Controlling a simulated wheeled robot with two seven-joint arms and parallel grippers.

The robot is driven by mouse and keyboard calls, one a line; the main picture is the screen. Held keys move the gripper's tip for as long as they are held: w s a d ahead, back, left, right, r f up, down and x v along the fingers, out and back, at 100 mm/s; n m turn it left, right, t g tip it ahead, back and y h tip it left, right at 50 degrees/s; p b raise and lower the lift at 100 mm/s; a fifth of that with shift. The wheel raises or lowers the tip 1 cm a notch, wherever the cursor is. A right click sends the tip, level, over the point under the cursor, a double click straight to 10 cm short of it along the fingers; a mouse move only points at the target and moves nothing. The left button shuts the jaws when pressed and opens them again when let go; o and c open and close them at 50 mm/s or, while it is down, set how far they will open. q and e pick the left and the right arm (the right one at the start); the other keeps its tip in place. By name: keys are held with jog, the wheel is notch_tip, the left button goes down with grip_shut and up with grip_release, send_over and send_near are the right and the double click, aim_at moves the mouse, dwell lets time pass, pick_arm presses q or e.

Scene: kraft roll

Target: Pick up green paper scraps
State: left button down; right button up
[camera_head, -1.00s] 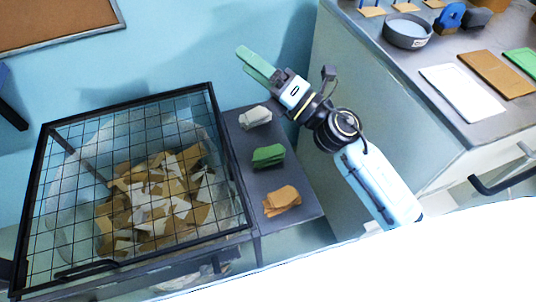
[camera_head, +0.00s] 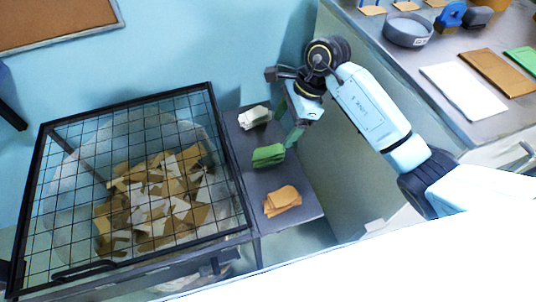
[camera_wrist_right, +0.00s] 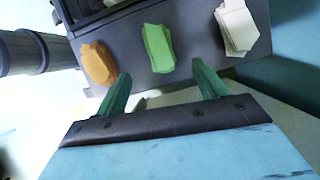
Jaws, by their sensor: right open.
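The green paper scraps (camera_head: 268,155) lie in a small stack on the grey side shelf (camera_head: 300,192), between the white scraps and the brown scraps. They also show in the right wrist view (camera_wrist_right: 158,48), just ahead of the fingers. My right gripper (camera_head: 289,122) is beside the shelf's right edge, with its green fingers pointing down. In the right wrist view the fingers (camera_wrist_right: 160,88) are apart with nothing between them, and the green stack lies beyond the gap. The left gripper is not in view.
White scraps (camera_head: 255,117) and brown scraps (camera_head: 282,201) lie on the same shelf. A bin with a black mesh lid (camera_head: 212,100) stands left, holding brown and white scraps. A counter (camera_head: 425,100) at right carries a grey bowl (camera_head: 408,30) and flat sheets.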

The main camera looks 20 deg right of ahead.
send_over(269, 151)
jog(key=d, duration=0.2)
notch_tip(269, 151, down, 4)
jog(key=shift+f+b, duration=0.25)
jog(key=shift+b, duration=0.05)
jog(key=shift+a+f, duration=0.15)
jog(key=shift+f, duration=0.35)
jog(key=shift+b+x, duration=0.3)
jog(key=shift+x, duration=1.95)
jog(key=shift+a+f+b, duration=0.1)
jog(key=shift+f+b, duration=0.2)
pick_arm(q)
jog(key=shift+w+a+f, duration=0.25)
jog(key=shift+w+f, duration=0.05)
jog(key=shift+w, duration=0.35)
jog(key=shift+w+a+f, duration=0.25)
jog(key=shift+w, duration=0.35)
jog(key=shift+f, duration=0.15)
pick_arm(e)
jog(key=shift+f, duration=0.15)
jog(key=c, duration=1.1)
jog(key=shift+o, duration=0.2)
